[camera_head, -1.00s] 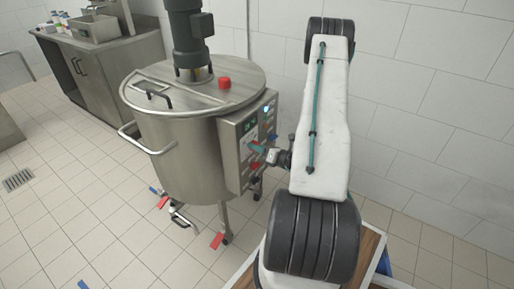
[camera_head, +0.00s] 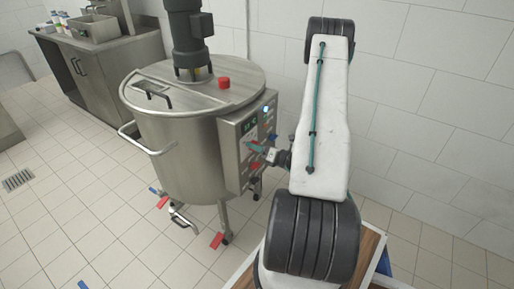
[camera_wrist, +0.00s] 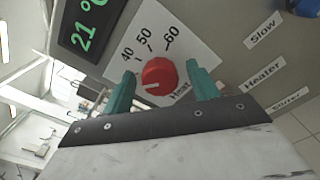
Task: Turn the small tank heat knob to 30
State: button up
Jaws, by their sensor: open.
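The small steel tank (camera_head: 178,150) stands left of my arm, with a control panel (camera_head: 240,158) on its right side. In the wrist view the red heat knob (camera_wrist: 160,77) sits on a white dial plate (camera_wrist: 150,40) with 40, 50 and 60 readable. Its white pointer mark is at the knob's lower left. The green digits on the display (camera_wrist: 86,28) read 21. My gripper (camera_wrist: 163,86) is open, with one teal finger on each side of the knob and gaps visible. In the head view my gripper (camera_head: 258,150) is small at the panel.
Labels reading Slow (camera_wrist: 263,30) and Heater (camera_wrist: 264,74) lie right of the knob. A blue control (camera_wrist: 304,6) is at the upper right. A steel counter (camera_head: 112,70) stands at the back left.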

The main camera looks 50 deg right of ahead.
jog(key=shift+s, duration=0.1)
jog(key=s, duration=0.7)
jog(key=shift+s+d, duration=0.3)
